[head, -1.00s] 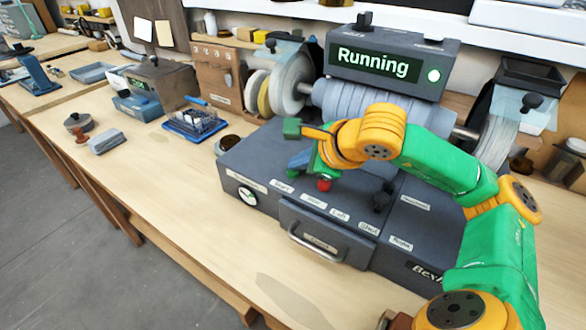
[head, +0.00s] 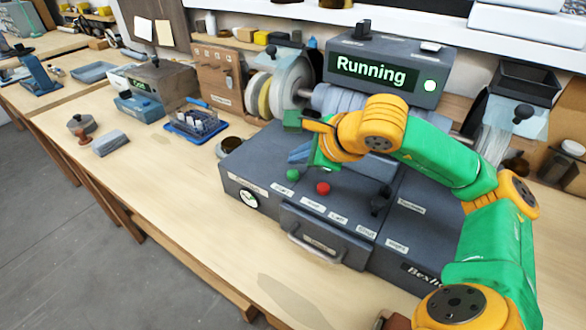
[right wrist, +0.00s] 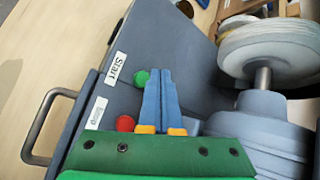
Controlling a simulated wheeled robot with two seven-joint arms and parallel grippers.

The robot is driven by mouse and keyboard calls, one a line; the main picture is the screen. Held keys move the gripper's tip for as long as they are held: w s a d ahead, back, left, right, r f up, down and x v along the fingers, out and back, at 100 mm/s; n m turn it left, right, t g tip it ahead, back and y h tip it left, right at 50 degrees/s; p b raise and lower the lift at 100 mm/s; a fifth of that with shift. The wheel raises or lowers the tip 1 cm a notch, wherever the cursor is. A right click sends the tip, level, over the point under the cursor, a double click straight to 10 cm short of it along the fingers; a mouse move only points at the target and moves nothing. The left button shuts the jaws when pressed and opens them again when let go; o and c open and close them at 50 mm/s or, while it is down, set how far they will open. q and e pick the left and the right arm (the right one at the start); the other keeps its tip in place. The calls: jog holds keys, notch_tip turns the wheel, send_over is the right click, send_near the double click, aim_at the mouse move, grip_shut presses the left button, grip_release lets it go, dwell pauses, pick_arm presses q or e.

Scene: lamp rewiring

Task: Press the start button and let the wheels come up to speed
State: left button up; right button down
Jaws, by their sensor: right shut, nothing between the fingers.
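The grinder (head: 262,160) stands on the bench, and its display (head: 371,72) reads "Running" beside a lit green lamp. The green start button (head: 293,175) and a red button (head: 323,188) sit on its top near the front. My right gripper (head: 298,153) is shut and empty, just behind and above the green button. In the right wrist view its blue fingers (right wrist: 159,75) are together beside the green button (right wrist: 141,78), near the "Start" label (right wrist: 117,68). The wheels (head: 292,82) are on the shaft; their speed cannot be told. My left gripper is out of view.
A front drawer (head: 320,238) with a bar handle is closed. A black knob (head: 380,205) stands right of the buttons. A blue rack (head: 196,124) and a grey block (head: 110,143) lie to the left. The bench front at left is clear.

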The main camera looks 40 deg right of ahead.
aim_at(298, 180)
notch_tip(298, 180, up, 4)
jog(key=p, duration=0.3)
dwell(0.6)
